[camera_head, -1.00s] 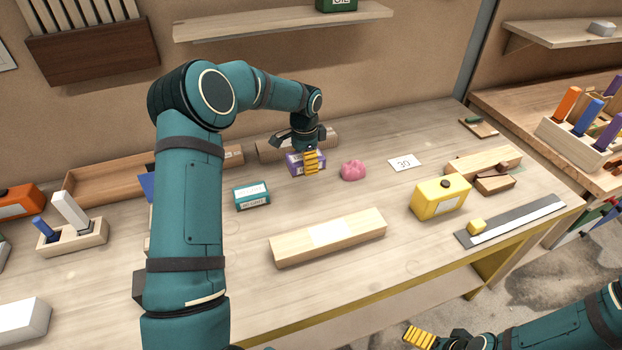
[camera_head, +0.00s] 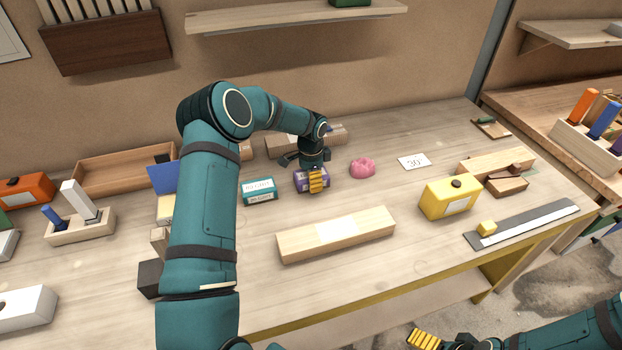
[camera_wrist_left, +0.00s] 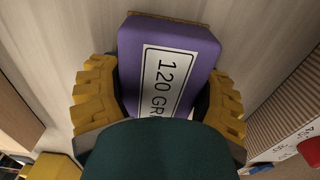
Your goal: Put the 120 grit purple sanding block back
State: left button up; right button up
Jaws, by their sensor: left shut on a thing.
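The purple sanding block (camera_head: 303,184) is at the middle of the workbench, under my left gripper. In the left wrist view the purple block (camera_wrist_left: 192,45) shows a white label reading "120 GR", the rest hidden by my gripper. My left gripper (camera_head: 316,182) is shut on the block, with yellow fingers on both sides of it; these fingers also show in the left wrist view (camera_wrist_left: 158,100). I cannot tell whether the block touches the bench. My right gripper (camera_head: 424,340) is at the bottom edge, away from the bench objects; its jaws are unclear.
A teal-labelled box (camera_head: 259,191) stands just left of the block, and a pink lump (camera_head: 362,168) to its right. An open wooden tray (camera_head: 110,182) lies back left. A long wooden bar (camera_head: 290,246) lies in front. A yellow box (camera_head: 450,197) stands right.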

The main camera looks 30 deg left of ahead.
pick_arm(q)
jog(key=o, duration=1)
jog(key=shift+r, duration=0.2)
notch_tip(320, 180, up, 12)
jog(key=shift+f+p, duration=0.1)
jog(key=shift+p, duration=0.5)
